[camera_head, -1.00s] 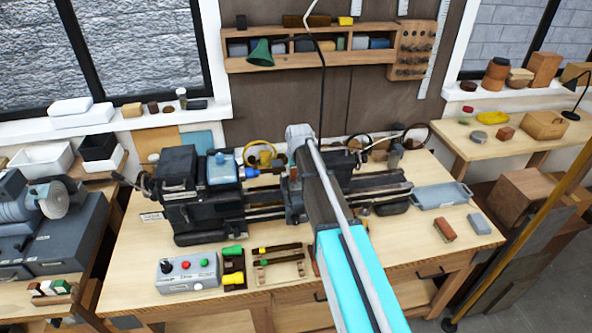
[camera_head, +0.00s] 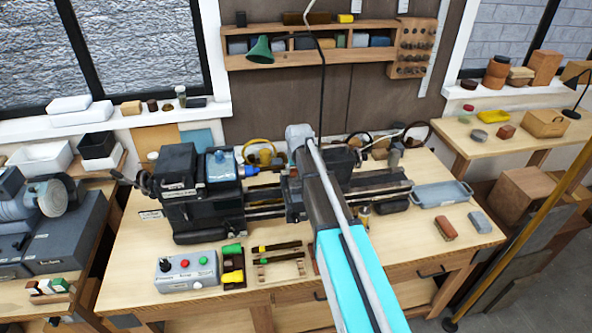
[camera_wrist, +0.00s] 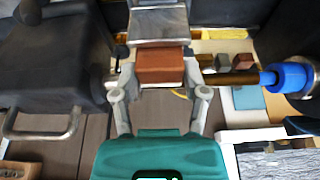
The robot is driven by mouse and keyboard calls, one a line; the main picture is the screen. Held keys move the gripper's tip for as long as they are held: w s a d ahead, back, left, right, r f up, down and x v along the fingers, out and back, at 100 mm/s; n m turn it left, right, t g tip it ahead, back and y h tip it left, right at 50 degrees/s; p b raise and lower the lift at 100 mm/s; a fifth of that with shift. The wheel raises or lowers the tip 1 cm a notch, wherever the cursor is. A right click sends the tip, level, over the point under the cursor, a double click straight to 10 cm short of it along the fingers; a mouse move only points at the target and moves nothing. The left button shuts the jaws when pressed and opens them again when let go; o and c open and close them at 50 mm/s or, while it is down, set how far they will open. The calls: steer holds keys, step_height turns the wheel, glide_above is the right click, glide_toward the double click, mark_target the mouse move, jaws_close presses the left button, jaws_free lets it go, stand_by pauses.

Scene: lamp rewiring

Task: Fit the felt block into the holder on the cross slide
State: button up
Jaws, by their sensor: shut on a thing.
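In the wrist view, a reddish-brown block (camera_wrist: 160,68), which looks like the felt block, sits between the fingertips of my gripper (camera_wrist: 160,80). My gripper is shut on it. A grey metal part (camera_wrist: 158,27) lies just beyond the block, in line with it; it looks like the holder on the cross slide. I cannot tell whether block and metal touch. In the head view, my arm covers the block, the gripper and most of the cross slide on the lathe (camera_head: 265,205).
A blue-tipped rod (camera_wrist: 285,77) lies to the right in the wrist view, and a dark machine housing (camera_wrist: 55,60) to the left. On the bench are a control box (camera_head: 188,272), a brown block (camera_head: 445,229), a grey block (camera_head: 480,222) and a grey tray (camera_head: 440,194).

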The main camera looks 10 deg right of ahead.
steer(key=shift+f+b, duration=0.35)
steer(key=shift+f, duration=0.05)
stand_by(0.4)
steer(key=o, duration=1.2)
steer(key=shift+o, duration=0.2)
steer(key=shift+s, duration=0.1)
